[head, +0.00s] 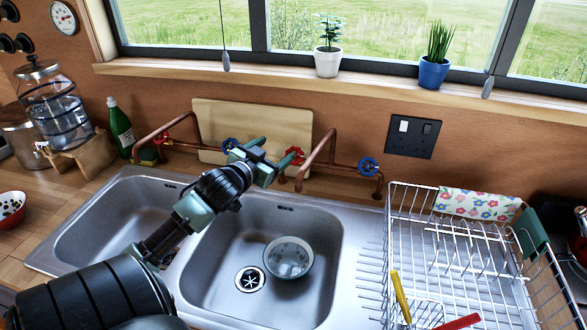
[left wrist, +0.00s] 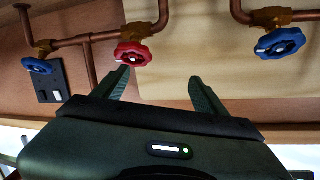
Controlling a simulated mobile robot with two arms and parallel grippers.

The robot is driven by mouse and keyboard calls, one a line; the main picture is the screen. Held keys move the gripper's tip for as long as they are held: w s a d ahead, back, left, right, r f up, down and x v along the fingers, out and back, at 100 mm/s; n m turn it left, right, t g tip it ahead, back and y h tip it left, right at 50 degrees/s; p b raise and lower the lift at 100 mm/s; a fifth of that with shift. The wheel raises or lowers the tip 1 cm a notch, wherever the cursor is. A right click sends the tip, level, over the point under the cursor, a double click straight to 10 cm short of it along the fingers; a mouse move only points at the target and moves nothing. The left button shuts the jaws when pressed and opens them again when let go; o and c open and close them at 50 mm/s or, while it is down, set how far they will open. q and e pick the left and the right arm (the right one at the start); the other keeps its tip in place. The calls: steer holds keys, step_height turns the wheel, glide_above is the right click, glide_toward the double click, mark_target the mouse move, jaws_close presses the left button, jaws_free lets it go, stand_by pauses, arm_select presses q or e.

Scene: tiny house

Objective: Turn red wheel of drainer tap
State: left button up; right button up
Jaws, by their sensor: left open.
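The drainer tap is the right copper tap (head: 329,150), with a red wheel (head: 293,156) on its left and a blue wheel (head: 368,167) on its right. My left gripper (head: 272,153) is open and empty, reaching over the sink close to the red wheel. In the left wrist view, the red wheel (left wrist: 132,54) shows just beyond the left fingertip, not centred between the open fingers. The drainer tap's blue wheel (left wrist: 38,66) is at the far left there. Whether a finger touches the red wheel, I cannot tell. My right gripper is not in view.
The left tap (head: 181,129) has its own red wheel (head: 161,138) and blue wheel (head: 230,145). A wooden board (head: 250,116) leans behind the taps. A bowl (head: 288,257) sits in the right basin. A dish rack (head: 470,255) stands at the right.

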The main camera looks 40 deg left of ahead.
arm_select(q)
steer(key=shift+w+d+f+m+g+h+b, duration=0.3)
steer(key=shift+w+f, duration=0.3)
steer(key=shift+w, duration=0.35)
steer(key=shift+w+d+f+m+g+h+b, duration=0.15)
steer(key=shift+w+d+f+g+h, duration=0.15)
steer(key=shift+w+f, duration=0.5)
steer(key=shift+w+d+f+m+g+h+b, duration=0.15)
steer(key=shift+w+d+f+g+h+b, duration=0.2)
steer(key=shift+w, duration=0.8)
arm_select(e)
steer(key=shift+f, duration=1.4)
